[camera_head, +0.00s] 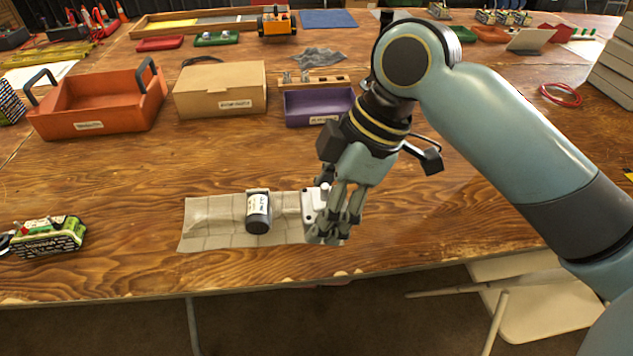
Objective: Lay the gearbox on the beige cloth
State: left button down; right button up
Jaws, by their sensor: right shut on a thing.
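The beige cloth (220,232) lies flat and creased near the front edge of the wooden table. My right gripper (330,220) is over the cloth's right end, pointing down. It is shut on a small pale grey block with dark holes, which looks like the gearbox (311,206). The fingers hide its right side, and I cannot tell whether it touches the cloth. A dark cylinder with a white label (258,212) lies on the middle of the cloth, to the left of the gripper. My left gripper is not in view.
A green and black device (48,238) lies at the left. An orange tote (100,108), a cardboard box (220,90) and a purple bin (315,107) stand behind the cloth. The table is bare between the device and the cloth. A chair (545,305) stands below the front edge.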

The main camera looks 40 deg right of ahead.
jog(key=b, duration=0.1)
send_over(299, 217)
jog(key=s, duration=0.2)
jog(key=f, duration=0.4)
jog(key=d+f, duration=0.1)
jog(key=f, duration=0.1)
jog(key=shift+w+f, duration=0.1)
jog(key=shift+w, duration=0.15)
jog(key=shift+w+d+f, duration=0.15)
jog(key=shift+w+f, duration=0.15)
jog(key=shift+w, duration=0.1)
jog(key=shift+f+b, duration=0.4)
jog(key=shift+f, duration=1.55)
jog(key=shift+f, duration=0.25)
jog(key=shift+f, duration=0.35)
jog(key=o, duration=1.7)
jog(key=shift+s, duration=0.1)
jog(key=shift+c, duration=0.2)
